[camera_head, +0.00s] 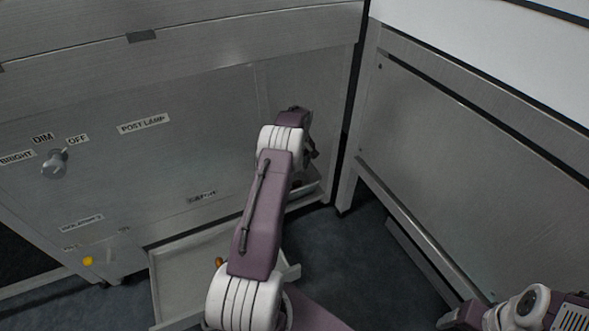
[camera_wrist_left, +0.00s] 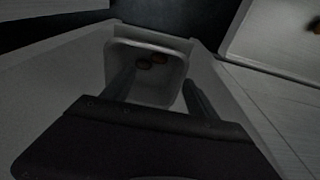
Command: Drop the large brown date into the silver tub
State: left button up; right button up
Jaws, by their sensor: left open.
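My left gripper (camera_head: 310,150) is at the cabinet front in the head view, mostly hidden by its own wrist. In the left wrist view its two fingers (camera_wrist_left: 158,90) are spread apart, with nothing seen held between them. They point at a grey, round-cornered tub (camera_wrist_left: 180,68), seemingly the silver tub. Which is the large one, I cannot tell.
An open drawer or tray (camera_head: 185,265) lies left of my left arm, with an orange-brown item (camera_head: 219,261) beside the arm. Another pale tray (camera_wrist_left: 265,55) holds a brown item at the wrist view's upper right. The cabinet carries a knob (camera_head: 54,163) and labels. A grey panel (camera_head: 450,150) stands right.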

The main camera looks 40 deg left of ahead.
pick_arm(q)
jog(key=s+d+r+m+h, duration=0.1)
jog(key=s+d+r+m, duration=0.35)
jog(key=d, duration=0.45)
jog(key=s+d+r+m, duration=0.3)
jog(key=s+d+r, duration=0.15)
jog(key=d, duration=0.55)
jog(key=s+d+m, duration=0.2)
jog(key=s+d, duration=0.2)
jog(key=s, duration=0.4)
jog(key=s+d+m, duration=0.3)
jog(key=s+d, duration=0.1)
jog(key=s, duration=0.4)
jog(key=shift+r+h, duration=0.3)
jog(key=shift+r, duration=0.1)
